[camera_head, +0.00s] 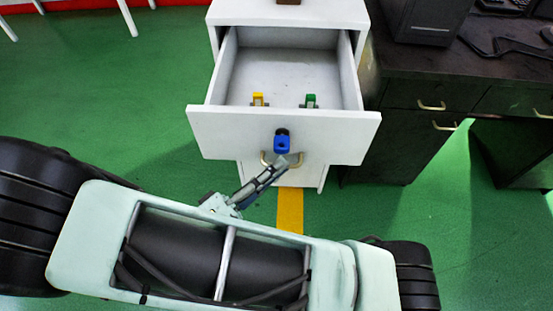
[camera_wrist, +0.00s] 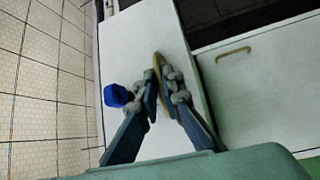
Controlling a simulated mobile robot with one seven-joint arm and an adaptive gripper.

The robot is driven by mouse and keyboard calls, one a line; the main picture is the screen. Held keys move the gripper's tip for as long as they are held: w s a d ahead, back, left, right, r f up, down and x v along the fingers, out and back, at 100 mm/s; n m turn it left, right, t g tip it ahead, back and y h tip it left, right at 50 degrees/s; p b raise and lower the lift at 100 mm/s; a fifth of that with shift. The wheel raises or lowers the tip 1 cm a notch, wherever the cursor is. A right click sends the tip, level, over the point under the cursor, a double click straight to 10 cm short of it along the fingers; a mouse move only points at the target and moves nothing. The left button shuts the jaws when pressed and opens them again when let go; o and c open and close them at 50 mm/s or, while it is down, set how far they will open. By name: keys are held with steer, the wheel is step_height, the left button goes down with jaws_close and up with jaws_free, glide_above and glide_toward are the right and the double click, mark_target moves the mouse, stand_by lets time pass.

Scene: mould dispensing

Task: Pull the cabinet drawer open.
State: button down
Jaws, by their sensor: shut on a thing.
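The white cabinet (camera_head: 288,14) stands ahead with its top drawer (camera_head: 290,75) pulled well out, its inside in view from above. The drawer's front panel (camera_head: 225,135) faces me and bears a curved brass handle (camera_head: 265,159). My gripper (camera_head: 287,162) is shut on this handle, in front of the panel. In the wrist view both fingers of my gripper (camera_wrist: 157,80) close around the handle (camera_wrist: 157,65), covering part of it.
Yellow (camera_head: 258,99) and green (camera_head: 310,101) pieces stand in the drawer. A blue piece (camera_head: 282,144) shows before the drawer front, just above the handle; its support is unclear. A dark desk (camera_head: 400,95) stands right. Green floor is open on the left.

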steer(key=shift+s, duration=0.1)
steer(key=c, duration=2.1)
jaws_free()
steer(key=v, duration=1.2)
